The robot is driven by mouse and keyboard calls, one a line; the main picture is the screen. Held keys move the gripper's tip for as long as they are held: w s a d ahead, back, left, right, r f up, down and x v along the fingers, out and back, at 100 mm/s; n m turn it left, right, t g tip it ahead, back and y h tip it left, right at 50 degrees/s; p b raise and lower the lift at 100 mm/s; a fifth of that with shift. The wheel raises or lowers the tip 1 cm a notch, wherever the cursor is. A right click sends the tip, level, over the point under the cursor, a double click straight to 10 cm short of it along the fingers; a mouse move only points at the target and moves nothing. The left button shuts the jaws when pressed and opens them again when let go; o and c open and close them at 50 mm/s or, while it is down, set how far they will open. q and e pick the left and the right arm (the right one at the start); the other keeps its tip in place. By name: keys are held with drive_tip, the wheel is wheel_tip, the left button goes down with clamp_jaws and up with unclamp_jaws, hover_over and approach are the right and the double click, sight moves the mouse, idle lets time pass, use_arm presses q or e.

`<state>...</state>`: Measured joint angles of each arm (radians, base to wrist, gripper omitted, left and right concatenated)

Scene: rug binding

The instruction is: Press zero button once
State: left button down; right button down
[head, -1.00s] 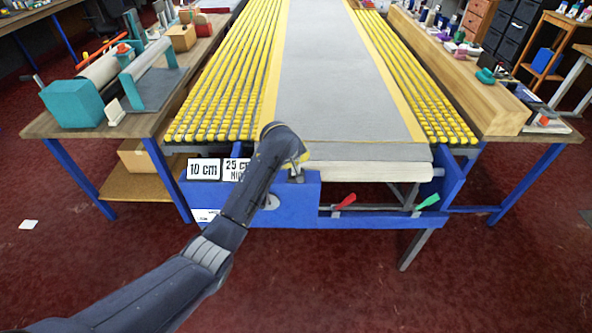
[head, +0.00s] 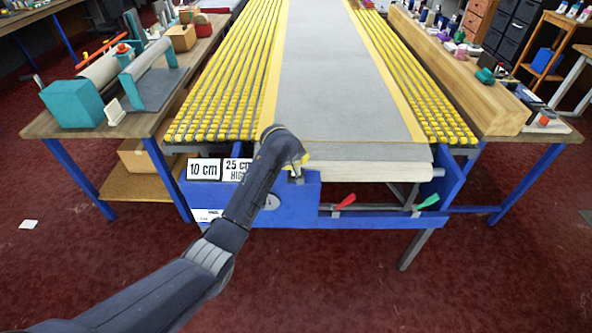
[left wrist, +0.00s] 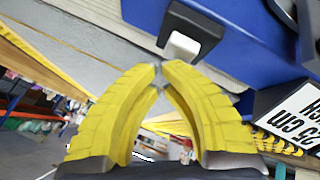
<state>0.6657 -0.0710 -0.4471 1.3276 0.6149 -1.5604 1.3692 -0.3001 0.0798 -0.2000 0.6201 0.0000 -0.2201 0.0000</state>
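A small white button-like block (left wrist: 183,46) sits in a dark housing on the blue machine frame (left wrist: 240,60) in the left wrist view; no label on it is readable. My left gripper (left wrist: 160,70) has its yellow fingertips together and empty, just short of the white block, with a small gap in the picture; contact cannot be told. In the head view the left gripper (head: 300,164) is over the front left of the blue frame (head: 345,220), and its hand hides most of the button area. My right gripper is in neither view.
White signs reading "10 cm" (head: 204,169) and "25 cm" (head: 237,169) are left of the gripper. A red lever (head: 344,202) and a green lever (head: 427,202) are on the front. Grey rug fabric (head: 345,90) runs between yellow roller rows. The floor in front is clear.

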use_arm(q)
drive_tip(key=shift+f, duration=0.7)
idle(0.6)
drive_tip(key=shift+r, duration=1.15)
drive_tip(key=shift+r, duration=2.5)
